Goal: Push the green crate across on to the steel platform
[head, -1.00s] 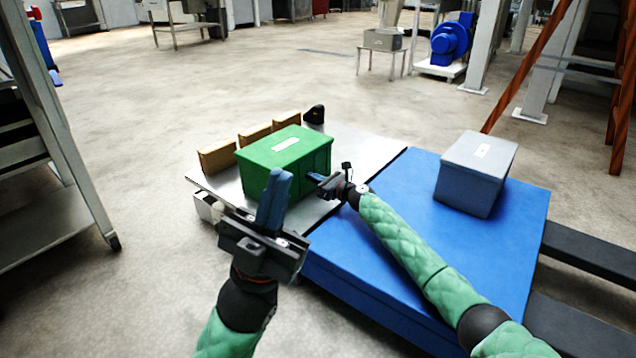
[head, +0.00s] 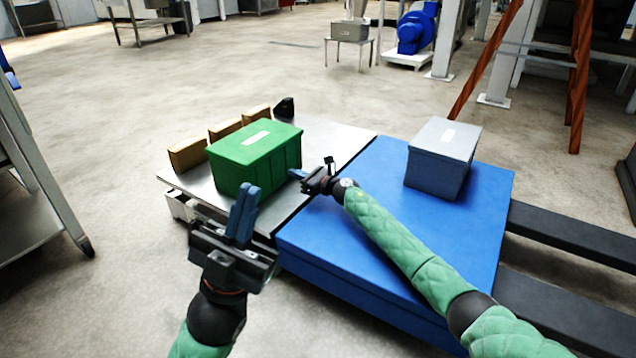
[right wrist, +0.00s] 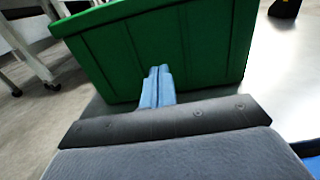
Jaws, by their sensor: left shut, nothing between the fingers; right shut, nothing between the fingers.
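The green crate (head: 256,157) stands upright on the steel platform (head: 318,150), close to the wooden blocks at its far left edge. Its side also fills the top of the right wrist view (right wrist: 160,50). My right gripper (head: 297,174) is shut with nothing in it and points at the crate's right side. In the right wrist view its blue fingertips (right wrist: 157,75) overlap the crate wall; I cannot tell whether they touch it. My left gripper (head: 243,205) is shut and empty in front of the crate, pointing up, apart from it as far as I can see.
A blue platform (head: 390,240) adjoins the steel one on the right and carries a grey lidded crate (head: 442,160). Several wooden blocks (head: 188,153) line the steel platform's left edge, with a black piece (head: 285,107) at the far corner. A steel rack (head: 35,190) stands left.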

